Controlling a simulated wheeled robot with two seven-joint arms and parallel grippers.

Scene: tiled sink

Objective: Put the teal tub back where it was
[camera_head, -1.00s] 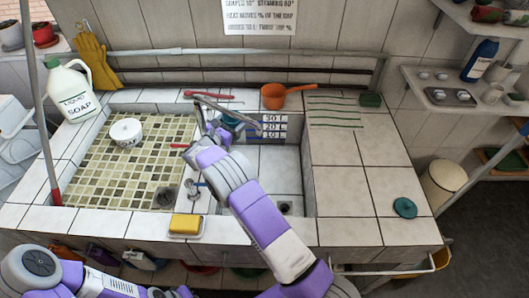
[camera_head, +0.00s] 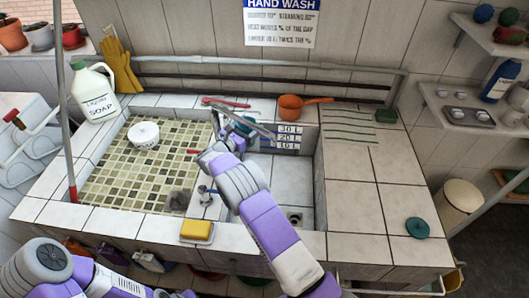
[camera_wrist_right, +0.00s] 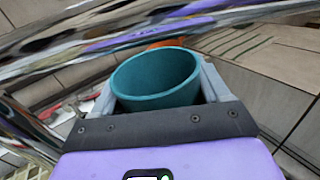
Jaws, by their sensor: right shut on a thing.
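My right gripper (camera_head: 240,130) is over the sink, near the faucet and the back wall of the deep basin. In the right wrist view, the teal tub (camera_wrist_right: 156,79) sits between its two grey fingers, and the gripper is shut on it. The tub looks empty, with its round mouth showing. In the head view only a small teal part of the tub (camera_head: 245,122) shows; the arm and faucet hide the rest. My left arm is at the lower left, with its gripper out of view.
A metal faucet (camera_head: 252,128) runs close by my right gripper. An orange dipper (camera_head: 291,107) and a red-handled tool (camera_head: 226,102) lie on the back ledge. A white bowl (camera_head: 144,135) is in the mosaic basin.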

